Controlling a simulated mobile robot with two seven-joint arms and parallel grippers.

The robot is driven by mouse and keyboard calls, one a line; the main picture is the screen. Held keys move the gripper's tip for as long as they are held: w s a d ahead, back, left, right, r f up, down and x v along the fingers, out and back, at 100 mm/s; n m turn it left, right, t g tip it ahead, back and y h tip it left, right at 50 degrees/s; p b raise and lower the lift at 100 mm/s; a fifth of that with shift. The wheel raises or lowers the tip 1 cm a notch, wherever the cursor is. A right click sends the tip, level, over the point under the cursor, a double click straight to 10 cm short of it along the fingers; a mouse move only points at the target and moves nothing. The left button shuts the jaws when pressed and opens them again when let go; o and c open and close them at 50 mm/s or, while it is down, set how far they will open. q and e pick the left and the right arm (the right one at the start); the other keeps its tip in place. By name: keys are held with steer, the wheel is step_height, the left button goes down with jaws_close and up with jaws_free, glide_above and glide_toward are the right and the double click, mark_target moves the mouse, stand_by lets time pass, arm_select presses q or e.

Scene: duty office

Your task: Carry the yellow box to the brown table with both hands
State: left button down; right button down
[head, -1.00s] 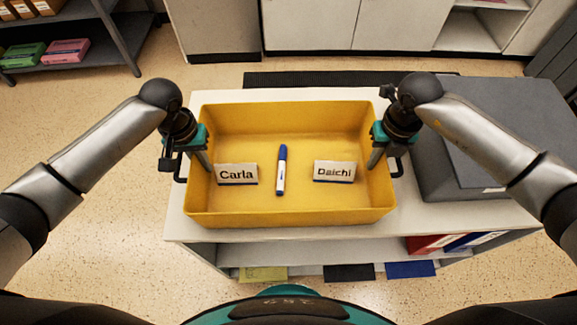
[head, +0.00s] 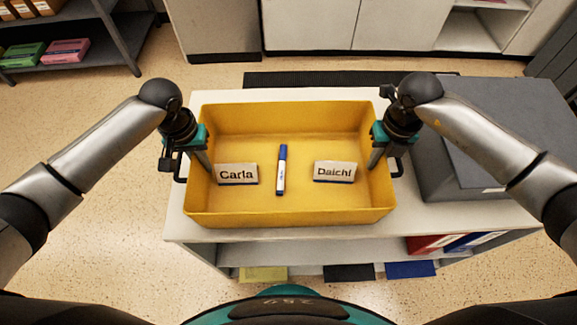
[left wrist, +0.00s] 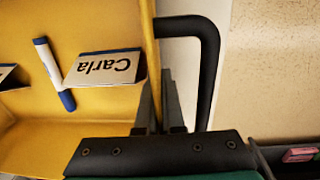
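The yellow box (head: 290,217) stands on a white-topped shelf unit. In it are a name card reading Carla (head: 237,174), a blue and white marker (head: 282,170) and a name card reading Daichi (head: 335,172). My left gripper (head: 203,158) is at the box's left wall. In the left wrist view its fingers (left wrist: 158,108) lie on both sides of that wall, close against it, beside a black handle (left wrist: 210,60). My right gripper (head: 376,157) is at the right wall, one finger inside; its outer finger is hidden. No brown table shows.
A grey case (head: 440,180) stands right of the box on the same white top (head: 190,228). Red and blue binders (head: 430,243) lie on the shelf below. Cabinets (head: 305,22) line the back, and a dark shelf rack (head: 95,62) stands back left. The floor at left is clear.

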arm_select(q)
steer(key=shift+r, duration=0.25)
arm_select(e)
steer(key=shift+r, duration=0.25)
stand_by(0.3)
